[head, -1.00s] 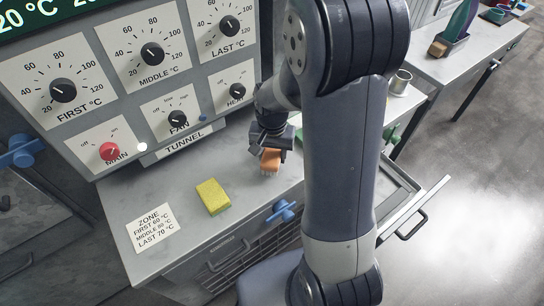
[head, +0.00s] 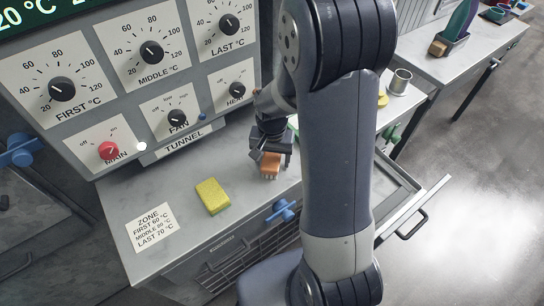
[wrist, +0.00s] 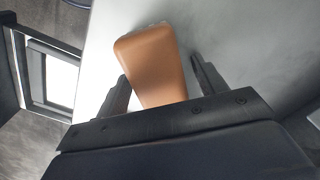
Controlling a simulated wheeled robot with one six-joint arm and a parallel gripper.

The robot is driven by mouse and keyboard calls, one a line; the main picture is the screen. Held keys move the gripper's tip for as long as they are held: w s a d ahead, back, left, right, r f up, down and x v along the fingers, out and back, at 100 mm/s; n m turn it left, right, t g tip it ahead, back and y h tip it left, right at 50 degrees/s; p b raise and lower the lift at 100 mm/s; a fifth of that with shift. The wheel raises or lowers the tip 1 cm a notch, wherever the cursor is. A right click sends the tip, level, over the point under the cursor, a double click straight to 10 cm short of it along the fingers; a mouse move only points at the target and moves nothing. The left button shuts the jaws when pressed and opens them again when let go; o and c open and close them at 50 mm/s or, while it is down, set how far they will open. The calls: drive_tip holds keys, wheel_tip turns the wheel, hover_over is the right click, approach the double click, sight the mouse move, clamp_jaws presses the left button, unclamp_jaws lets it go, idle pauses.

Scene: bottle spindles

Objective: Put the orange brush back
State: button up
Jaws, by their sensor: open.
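The orange brush (head: 270,162) lies on the grey counter below the control panel, bristles toward the front. In the wrist view the brush (wrist: 154,62) shows as a smooth orange block that narrows toward my gripper. My gripper (head: 272,155) is over the brush in the head view. In the wrist view my gripper (wrist: 163,82) is open, with one finger on each side of the brush. A gap shows at the right finger; whether the left finger touches the brush I cannot tell.
A yellow sponge (head: 212,196) and a printed zone card (head: 152,230) lie on the counter to the left. The control panel (head: 130,80) rises behind. An open drawer (head: 408,208) sticks out at the right. A metal cup (head: 400,81) stands farther right.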

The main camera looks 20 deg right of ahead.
sight(272, 155)
drive_tip(key=shift+r, duration=0.1)
wheel_tip(272, 155, up, 12)
drive_tip(key=shift+p, duration=0.4)
wheel_tip(272, 155, down, 12)
drive_tip(key=shift+r, duration=1.05)
drive_tip(key=shift+f, duration=0.1)
